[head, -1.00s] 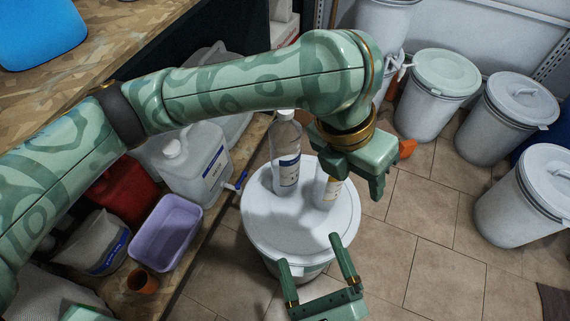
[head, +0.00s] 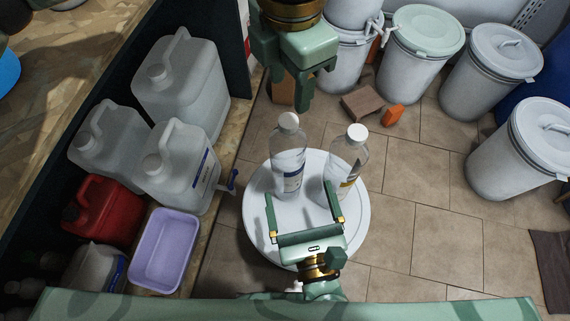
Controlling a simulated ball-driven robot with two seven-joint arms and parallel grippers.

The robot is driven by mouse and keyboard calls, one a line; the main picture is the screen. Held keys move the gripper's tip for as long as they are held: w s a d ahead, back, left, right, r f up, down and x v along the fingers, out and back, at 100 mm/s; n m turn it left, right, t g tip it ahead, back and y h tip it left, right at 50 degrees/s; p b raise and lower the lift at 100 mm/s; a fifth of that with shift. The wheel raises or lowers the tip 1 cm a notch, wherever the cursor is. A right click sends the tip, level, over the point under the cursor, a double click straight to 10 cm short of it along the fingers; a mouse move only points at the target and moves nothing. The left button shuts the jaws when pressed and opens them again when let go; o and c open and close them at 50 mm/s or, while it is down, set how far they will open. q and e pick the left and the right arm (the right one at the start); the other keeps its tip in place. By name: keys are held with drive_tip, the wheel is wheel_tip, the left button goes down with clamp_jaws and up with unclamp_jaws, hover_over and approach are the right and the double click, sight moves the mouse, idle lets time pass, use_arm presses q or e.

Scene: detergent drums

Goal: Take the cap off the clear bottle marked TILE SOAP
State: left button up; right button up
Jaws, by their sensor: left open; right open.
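The left bottle (head: 289,160) has a dark blue and white label; the right bottle (head: 347,158) has a white and yellowish label, partly hidden by a finger. The print is too small to tell which is marked TILE SOAP. My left gripper (head: 286,88) is open and empty, beyond and above the bottles. My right gripper (head: 299,190) is open and empty, its fingers pointing at the bottles from the near side.
White jugs (head: 180,85), a red canister (head: 103,212) and a lilac tub (head: 165,250) stand on the left shelf. Lidded drums (head: 420,50) stand at the back right.

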sight(286, 143)
drive_tip(key=x, duration=1.2)
drive_tip(key=shift+w+a, duration=0.1)
drive_tip(key=shift+w, duration=0.2)
